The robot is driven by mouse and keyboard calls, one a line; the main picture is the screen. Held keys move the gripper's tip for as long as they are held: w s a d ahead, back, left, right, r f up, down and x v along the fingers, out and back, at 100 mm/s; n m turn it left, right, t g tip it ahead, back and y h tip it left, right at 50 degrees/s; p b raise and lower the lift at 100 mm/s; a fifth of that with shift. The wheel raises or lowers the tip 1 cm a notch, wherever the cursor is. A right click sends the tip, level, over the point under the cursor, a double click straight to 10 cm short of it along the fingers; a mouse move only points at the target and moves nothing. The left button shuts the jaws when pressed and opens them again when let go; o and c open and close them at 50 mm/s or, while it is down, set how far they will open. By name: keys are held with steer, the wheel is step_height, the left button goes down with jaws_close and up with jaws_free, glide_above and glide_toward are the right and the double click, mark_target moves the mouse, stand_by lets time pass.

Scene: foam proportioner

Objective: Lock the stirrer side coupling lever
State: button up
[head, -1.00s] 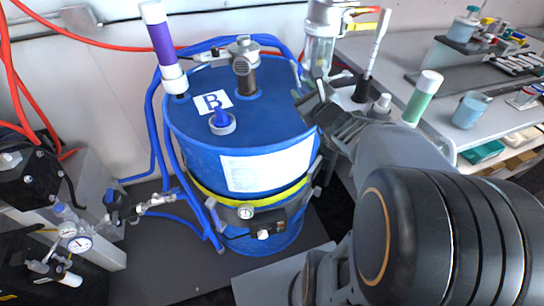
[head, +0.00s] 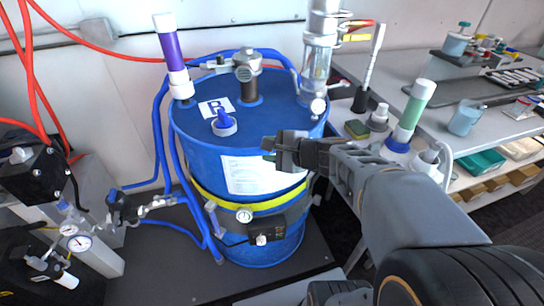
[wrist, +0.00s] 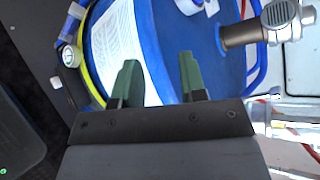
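The blue drum (head: 250,130) stands upright with a white label and a yellow band. On its lid, a grey metal fitting (head: 247,75) joins a coupling (head: 215,64) leading to a blue hose at the left. The lever on this coupling is too small to make out its position. A grey fitting also shows at upper right in the wrist view (wrist: 250,32).
A clear cylinder (head: 318,60) stands at the drum's right rear. A purple-banded tube (head: 170,45) rises at the left rim. Blue hoses (head: 160,130) run down the left side. A bench (head: 390,70) with bottles is at right, gauges (head: 78,242) at lower left.

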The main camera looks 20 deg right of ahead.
steer(key=shift+s+a+f+n, duration=0.3)
steer(key=shift+s, duration=0.1)
stand_by(0.3)
steer(key=s+d+f+n+g+h+p, duration=0.1)
steer(key=s+f+n+g+h+p, duration=0.25)
steer(key=s+n+g, duration=0.55)
step_height(320, 180, up, 8)
steer(key=s+d+n+t+h+p, duration=0.1)
steer(key=s+n+h+p, duration=0.1)
steer(key=n+h+p, duration=0.2)
steer(key=n+p, duration=0.2)
steer(key=n, duration=0.1)
steer(key=shift+s+f+t+p, duration=0.15)
steer(key=shift+s+t+p, duration=0.1)
steer(key=shift+t+p, duration=0.05)
steer(key=shift+d, duration=0.15)
